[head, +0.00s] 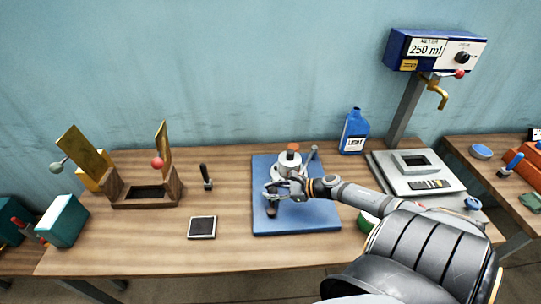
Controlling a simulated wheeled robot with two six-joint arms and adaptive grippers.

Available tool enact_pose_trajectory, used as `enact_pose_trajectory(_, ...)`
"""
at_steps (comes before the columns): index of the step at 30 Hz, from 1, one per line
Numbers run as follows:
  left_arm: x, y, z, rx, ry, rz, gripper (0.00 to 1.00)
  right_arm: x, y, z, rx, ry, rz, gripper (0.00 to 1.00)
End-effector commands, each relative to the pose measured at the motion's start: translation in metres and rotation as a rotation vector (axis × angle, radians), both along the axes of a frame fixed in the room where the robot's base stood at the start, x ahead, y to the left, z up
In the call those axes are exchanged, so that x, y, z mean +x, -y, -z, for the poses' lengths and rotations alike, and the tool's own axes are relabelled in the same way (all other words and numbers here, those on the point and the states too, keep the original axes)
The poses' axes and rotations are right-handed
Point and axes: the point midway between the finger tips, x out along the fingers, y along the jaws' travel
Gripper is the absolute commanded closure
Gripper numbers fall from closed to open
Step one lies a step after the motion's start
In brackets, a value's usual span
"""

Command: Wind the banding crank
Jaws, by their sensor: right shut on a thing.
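A grey banding device (285,170) with an orange-brown top stands on the blue mat (318,218) near the middle of the table. A grey lever (311,156) sticks up at its right rear. My right gripper (272,193) reaches in from the right at the device's front and is shut on the crank handle (271,210), a small dark grip low at the front left of the device. The fingers hide much of the crank and the device's lower front. My left gripper is out of view.
A wooden stand (148,203), a dark-handled tool (206,177) and a black pad (202,227) are to the left.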

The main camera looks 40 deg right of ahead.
Motion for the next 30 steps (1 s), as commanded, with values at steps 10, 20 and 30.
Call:
enact_pose_trajectory(10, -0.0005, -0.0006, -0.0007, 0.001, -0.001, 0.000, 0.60, 0.0020, -0.0005, -0.0035, 0.001, 0.005, -0.001, 1.00)
enact_pose_trajectory(20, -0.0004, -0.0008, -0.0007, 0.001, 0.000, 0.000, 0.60, 0.0020, -0.0006, -0.0036, 0.001, 0.005, -0.001, 1.00)
enact_pose_trajectory(30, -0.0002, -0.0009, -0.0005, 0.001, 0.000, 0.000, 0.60, 0.0013, -0.0003, -0.0023, 0.001, 0.003, 0.000, 0.41)
